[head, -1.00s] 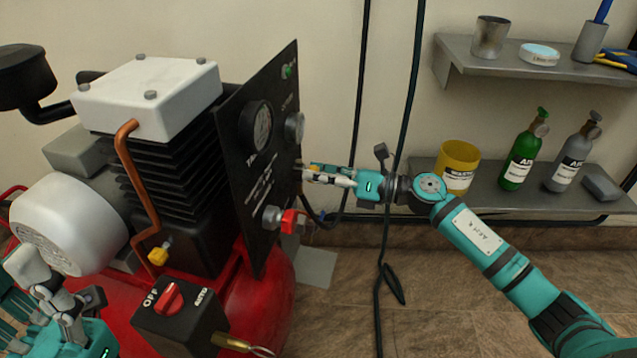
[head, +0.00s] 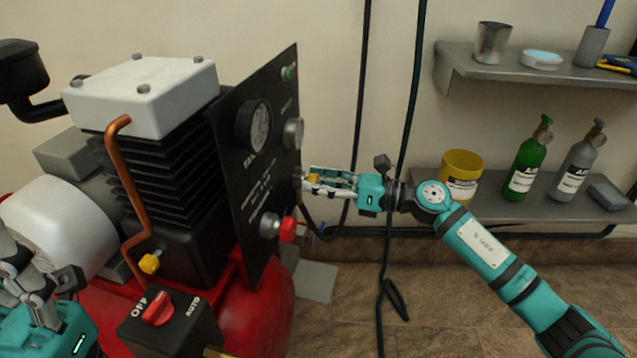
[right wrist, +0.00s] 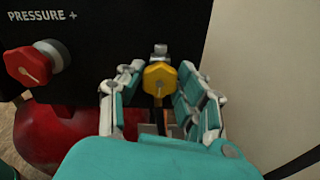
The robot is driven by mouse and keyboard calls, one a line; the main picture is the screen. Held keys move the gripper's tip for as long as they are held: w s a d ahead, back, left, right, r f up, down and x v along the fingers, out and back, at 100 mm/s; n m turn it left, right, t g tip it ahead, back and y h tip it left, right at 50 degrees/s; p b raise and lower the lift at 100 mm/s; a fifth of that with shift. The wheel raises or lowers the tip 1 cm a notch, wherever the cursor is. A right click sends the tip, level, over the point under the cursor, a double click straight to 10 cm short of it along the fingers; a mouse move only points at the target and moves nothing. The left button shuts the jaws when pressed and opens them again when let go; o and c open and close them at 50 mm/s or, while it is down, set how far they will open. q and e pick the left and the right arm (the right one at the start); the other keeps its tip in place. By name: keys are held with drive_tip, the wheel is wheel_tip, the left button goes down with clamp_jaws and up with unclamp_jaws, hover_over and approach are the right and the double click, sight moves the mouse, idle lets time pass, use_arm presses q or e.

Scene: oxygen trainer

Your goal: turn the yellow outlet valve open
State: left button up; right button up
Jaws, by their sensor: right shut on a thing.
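The yellow outlet valve (head: 313,179) is on the edge side of the black panel (head: 254,185). In the right wrist view the yellow valve (right wrist: 160,78) is a faceted knob on a metal stem, between the fingers. My right gripper (head: 311,181) reaches it from the right and is shut on it; it also fills the right wrist view (right wrist: 158,90). The fingers hide part of the valve in the head view. My left gripper (head: 30,280) is at the lower left, partly cut off; its fingers do not show clearly as open or shut.
A red knob (head: 287,229) sticks out below the valve and appears left of it in the right wrist view (right wrist: 30,66). Black cables (head: 386,250) hang near my right wrist. A switch box (head: 172,322) reads OFF and AUTO. Shelves with bottles stand right.

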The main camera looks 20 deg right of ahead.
drive_tip(key=shift+f, duration=0.1)
drive_tip(key=o, duration=1.1)
drive_tip(key=shift+o, duration=0.2)
drive_tip(key=shift+s+d, duration=0.1)
drive_tip(key=shift+d, duration=0.05)
drive_tip(key=v, duration=1.1)
drive_tip(key=shift+s+d, duration=0.25)
drive_tip(key=shift+d, duration=0.05)
